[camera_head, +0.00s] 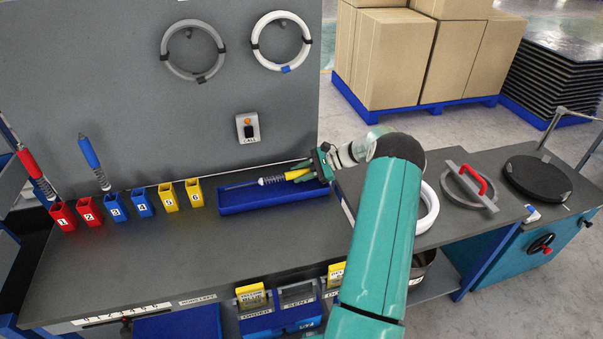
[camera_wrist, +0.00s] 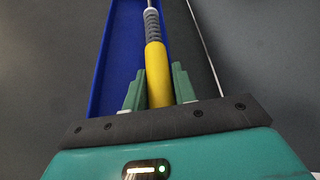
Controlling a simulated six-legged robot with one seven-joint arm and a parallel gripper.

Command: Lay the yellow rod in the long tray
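The yellow rod (camera_head: 298,174) has a yellow handle, a grey spring section and a thin shaft pointing left. It also shows in the wrist view (camera_wrist: 157,73). My gripper (camera_head: 314,168) is at the right end of the long blue tray (camera_head: 275,199). In the wrist view, my gripper's green fingers (camera_wrist: 160,88) are shut on the yellow handle, one on each side. The rod runs roughly along the tray (camera_wrist: 117,60), over its rear side in the head view. I cannot tell whether it touches the tray floor.
Red, blue and yellow numbered holders (camera_head: 142,203) stand left of the tray. A red rod (camera_head: 32,164) and a blue rod (camera_head: 89,153) stand upright at the left. A grey panel (camera_head: 120,90) rises behind. The bench top (camera_head: 170,255) before the tray is clear.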

